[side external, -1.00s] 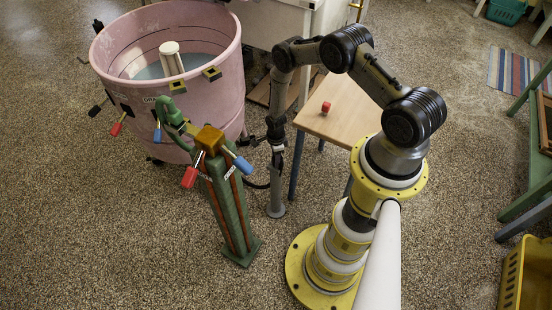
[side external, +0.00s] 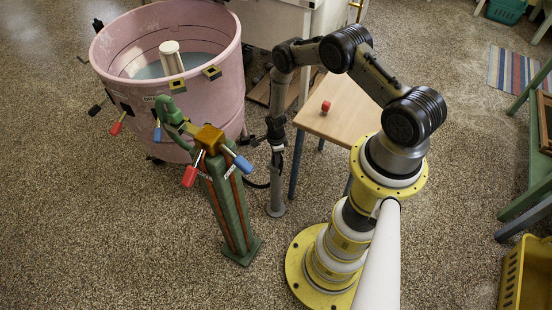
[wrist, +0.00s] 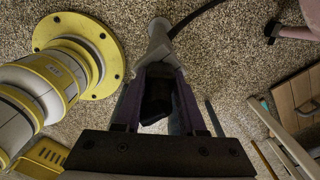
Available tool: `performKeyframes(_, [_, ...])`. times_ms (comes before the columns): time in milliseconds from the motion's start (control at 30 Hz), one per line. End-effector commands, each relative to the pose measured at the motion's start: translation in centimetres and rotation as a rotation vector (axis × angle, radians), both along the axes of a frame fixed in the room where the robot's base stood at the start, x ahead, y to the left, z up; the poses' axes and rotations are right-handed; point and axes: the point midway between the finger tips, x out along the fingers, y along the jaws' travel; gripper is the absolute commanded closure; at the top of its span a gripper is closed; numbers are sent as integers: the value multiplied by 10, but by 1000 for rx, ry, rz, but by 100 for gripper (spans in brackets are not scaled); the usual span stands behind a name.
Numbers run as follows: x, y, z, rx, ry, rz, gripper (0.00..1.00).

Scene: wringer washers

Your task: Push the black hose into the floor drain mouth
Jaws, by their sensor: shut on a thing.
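My gripper (side external: 277,147) points down above the grey drain standpipe (side external: 276,190), which stands on the floor beside the pink tub. In the wrist view, my gripper (wrist: 160,115) is shut on a black piece, the end of the black hose (wrist: 157,93). The grey standpipe (wrist: 160,42) shows just beyond the fingers, with its flared foot on the floor. A thin length of hose (wrist: 200,14) curves away behind it toward the upper right. The fingers and the held end hide the drain mouth, so I cannot tell how far the hose is inside it.
A pink washer tub (side external: 215,95) stands left of my gripper. A green post with red and blue handles (side external: 228,205) is close at the front left. A small wooden table (side external: 345,115) with a red block (side external: 326,107) stands to the right. Open floor lies in front.

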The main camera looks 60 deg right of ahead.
Motion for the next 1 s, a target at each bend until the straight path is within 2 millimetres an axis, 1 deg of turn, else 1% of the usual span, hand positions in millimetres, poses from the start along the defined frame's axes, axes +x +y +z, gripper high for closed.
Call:
performKeyframes(33, [-1,0,-3,-1,-4,0,100])
performKeyframes(167, [-1,0,-3,-1,-3,0,100])
performKeyframes(200, [-1,0,-3,-1,-2,0,53])
performKeyframes(267, [-1,0,-3,-1,-2,0,43])
performKeyframes(300, [-1,0,-2,-1,-2,0,35])
performKeyframes(367, [-1,0,-2,-1,-2,0,26])
performKeyframes(567, [-1,0,-1,-1,-2,0,26])
performKeyframes(667, [-1,0,-1,-1,-1,0,9])
performKeyframes(700, [-1,0,-1,-1,-1,0,2])
performKeyframes(733, [-1,0,-1,-1,-1,0,0])
performKeyframes(1000, [0,0,-1,0,-1,0,0])
